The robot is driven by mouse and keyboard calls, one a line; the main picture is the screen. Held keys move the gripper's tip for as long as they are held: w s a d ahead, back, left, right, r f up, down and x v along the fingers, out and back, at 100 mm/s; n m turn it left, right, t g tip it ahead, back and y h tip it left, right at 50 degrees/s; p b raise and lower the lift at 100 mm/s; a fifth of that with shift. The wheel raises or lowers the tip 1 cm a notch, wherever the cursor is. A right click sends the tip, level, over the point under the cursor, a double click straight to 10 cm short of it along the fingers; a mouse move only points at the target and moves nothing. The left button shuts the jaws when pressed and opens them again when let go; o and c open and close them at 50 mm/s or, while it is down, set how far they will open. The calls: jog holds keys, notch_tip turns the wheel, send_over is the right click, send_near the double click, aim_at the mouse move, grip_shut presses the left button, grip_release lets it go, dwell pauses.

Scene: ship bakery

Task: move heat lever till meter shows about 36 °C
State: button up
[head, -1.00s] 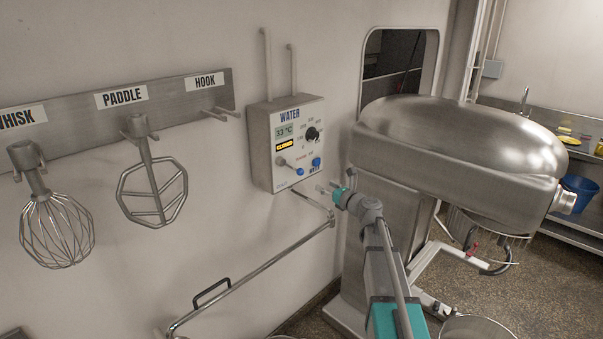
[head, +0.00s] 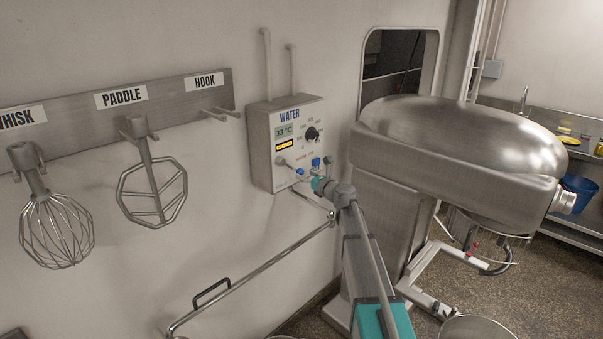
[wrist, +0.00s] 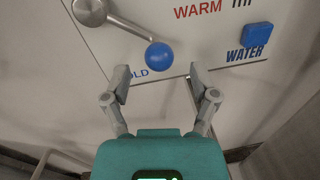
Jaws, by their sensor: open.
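The heat lever has a round metal hub and arm (wrist: 112,20) ending in a blue ball knob (wrist: 159,56). In the wrist view the arm points down to the right, with the knob beside the partly hidden COLD lettering. In the head view the lever knob (head: 300,171) shows small, low on the WATER panel (head: 262,155). The meter (head: 284,131) reads 33 °C. My gripper (wrist: 160,80) is open and empty. The knob lies just beyond its fingertips, between them across the picture. It also shows at the panel's lower front in the head view (head: 311,174).
A blue WATER button (wrist: 262,35) is right of the lever. The panel has a black dial (head: 312,135) and a yellow CLOSED display (head: 285,146). A pipe (head: 270,265) runs below along the wall. The large mixer (head: 460,150) stands to the right.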

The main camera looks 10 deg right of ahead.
aim_at(303, 173)
jog(key=shift+x, duration=1.75)
grip_shut()
